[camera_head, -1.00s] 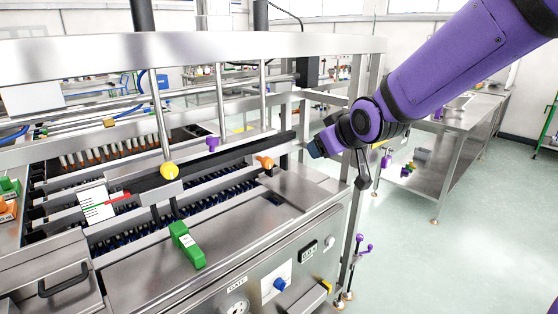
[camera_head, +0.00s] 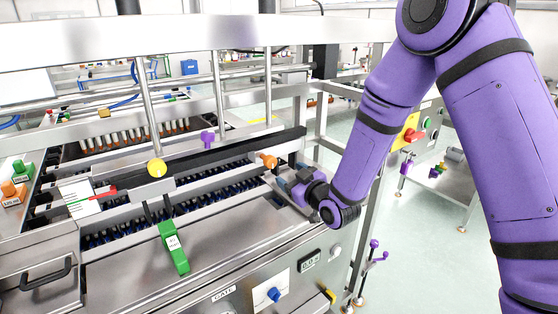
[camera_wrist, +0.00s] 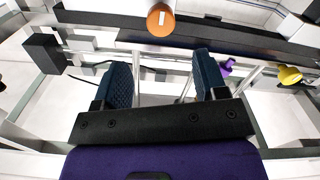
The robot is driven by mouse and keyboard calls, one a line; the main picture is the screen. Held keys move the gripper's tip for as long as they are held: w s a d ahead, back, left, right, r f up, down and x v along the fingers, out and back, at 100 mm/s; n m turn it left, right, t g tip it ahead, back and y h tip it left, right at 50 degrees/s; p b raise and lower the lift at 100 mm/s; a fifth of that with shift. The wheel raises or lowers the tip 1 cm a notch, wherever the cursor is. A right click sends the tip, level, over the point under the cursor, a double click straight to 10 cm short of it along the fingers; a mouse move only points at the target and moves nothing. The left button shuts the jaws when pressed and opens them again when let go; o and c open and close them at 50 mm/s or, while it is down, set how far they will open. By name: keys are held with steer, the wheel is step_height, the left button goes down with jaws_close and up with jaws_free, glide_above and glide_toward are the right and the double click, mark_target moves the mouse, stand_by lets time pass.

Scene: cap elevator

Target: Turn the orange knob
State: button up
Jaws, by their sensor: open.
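The orange knob (camera_head: 268,161) sits at the right end of the black bar on the metal machine. In the wrist view the orange knob (camera_wrist: 160,22) is a round face with a small white mark, at the top centre. My gripper (camera_head: 283,182) is just below and right of the knob in the head view. In the wrist view my gripper (camera_wrist: 163,70) has two dark blue ribbed fingers spread apart with nothing between them. The knob lies beyond the fingertips, roughly in line with the gap. I see no contact.
A yellow knob (camera_head: 156,168) and a purple knob (camera_head: 208,138) are on the rails to the left. A green handle (camera_head: 174,248) lies on the machine top. Upright metal rods (camera_head: 219,95) stand behind. A blue knob (camera_head: 273,295) is on the front panel.

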mark_target(273, 164)
steer(key=x, duration=1.1)
steer(key=shift+f, duration=0.2)
steer(key=c, duration=0.9)
